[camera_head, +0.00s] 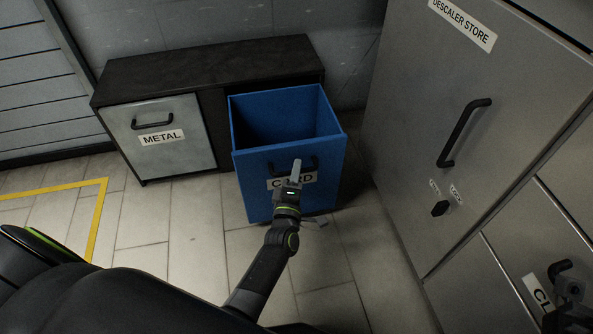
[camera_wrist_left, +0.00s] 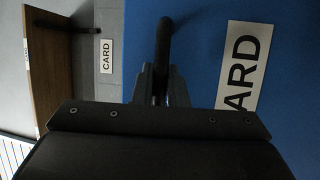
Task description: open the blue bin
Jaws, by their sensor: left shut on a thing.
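The blue bin (camera_head: 289,160) stands pulled forward out of the dark cabinet, and its open top and empty-looking inside show. Its front has a dark handle (camera_head: 312,162) and a white CARD label, partly hidden by my left gripper (camera_head: 296,171). The left gripper is shut on that handle. In the left wrist view the handle (camera_wrist_left: 164,42) runs between the fingers (camera_wrist_left: 162,84), against the blue front (camera_wrist_left: 205,25). A dark part of my right arm (camera_head: 572,300) shows at the lower right edge, and its fingers cannot be made out.
The dark cabinet (camera_head: 205,66) stands behind, with a grey METAL door (camera_head: 165,160) left of the bin. A tall grey DESCALER STORE cabinet (camera_head: 460,60) with a black handle stands close on the right. Tiled floor (camera_head: 190,225) is clear in front and left of the bin.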

